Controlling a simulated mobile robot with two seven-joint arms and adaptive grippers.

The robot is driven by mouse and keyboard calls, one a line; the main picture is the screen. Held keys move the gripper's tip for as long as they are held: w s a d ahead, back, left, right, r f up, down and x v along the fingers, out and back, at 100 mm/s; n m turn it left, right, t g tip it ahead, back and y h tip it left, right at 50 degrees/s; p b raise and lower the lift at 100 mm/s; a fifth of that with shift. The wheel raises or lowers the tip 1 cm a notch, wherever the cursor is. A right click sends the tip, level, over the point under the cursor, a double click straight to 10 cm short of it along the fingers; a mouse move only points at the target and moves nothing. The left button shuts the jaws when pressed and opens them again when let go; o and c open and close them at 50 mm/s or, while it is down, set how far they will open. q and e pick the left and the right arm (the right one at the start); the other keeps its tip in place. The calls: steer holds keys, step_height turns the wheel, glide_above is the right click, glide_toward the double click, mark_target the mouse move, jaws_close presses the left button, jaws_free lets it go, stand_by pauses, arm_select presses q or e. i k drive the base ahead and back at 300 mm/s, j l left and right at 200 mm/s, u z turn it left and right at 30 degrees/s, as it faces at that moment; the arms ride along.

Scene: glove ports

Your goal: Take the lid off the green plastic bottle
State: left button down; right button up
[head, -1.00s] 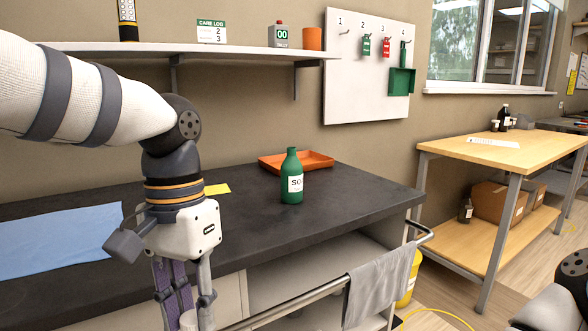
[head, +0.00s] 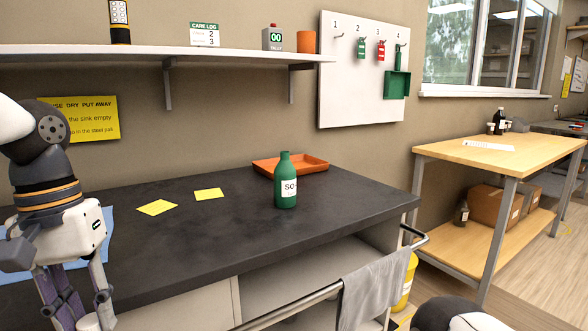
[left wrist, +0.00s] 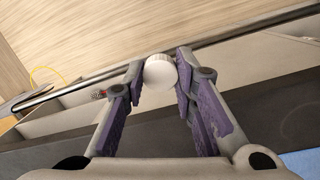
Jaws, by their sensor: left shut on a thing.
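The green bottle (head: 285,183) with a white label stands upright on the dark bench, in front of an orange tray. Its narrow top shows green, with no white lid on it. My left gripper (head: 88,318) is at the lower left, well away from the bottle and in front of the bench. It is shut on a white round lid (left wrist: 160,72), which shows between the fingertips in the left wrist view and partly in the head view (head: 90,323). My right gripper is out of view.
The orange tray (head: 290,166) lies behind the bottle. A blue cloth (head: 107,222) is behind my left gripper. A grey towel (head: 372,295) hangs on the front rail.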

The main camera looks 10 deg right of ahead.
mark_target(285, 173)
steer(key=i+l+z, duration=0.35)
steer(key=i+l, duration=0.45)
steer(key=l, duration=0.4)
steer(key=i+l+z, duration=0.3)
steer(key=i+l, duration=0.6)
steer(key=i+j, duration=0.1)
steer(key=j, duration=0.2)
steer(key=i+j, duration=0.15)
steer(key=j, duration=0.1)
